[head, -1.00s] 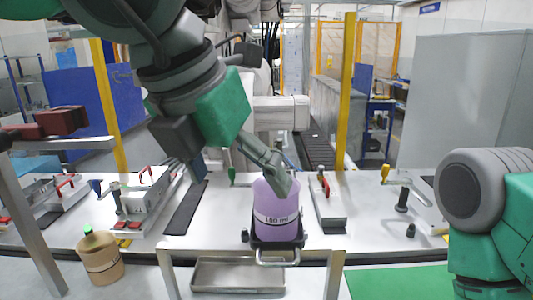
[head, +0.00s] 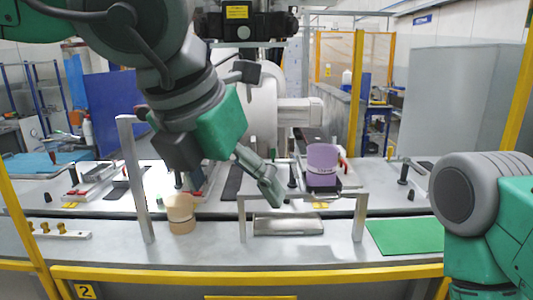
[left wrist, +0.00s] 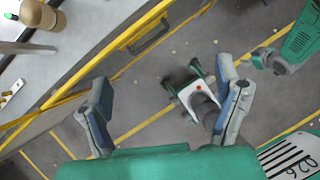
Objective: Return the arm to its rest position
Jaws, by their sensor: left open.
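My left gripper (head: 268,185) reaches down from the upper left in the head view, over the near edge of the workbench (head: 215,245).
A tan container (head: 180,215) stands on the bench, left of a metal frame (head: 300,194). A green mat (head: 405,236) lies at the right. A yellow rail (head: 240,276) runs along the bench front. In the left wrist view, open floor (left wrist: 150,75) lies beside the bench.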

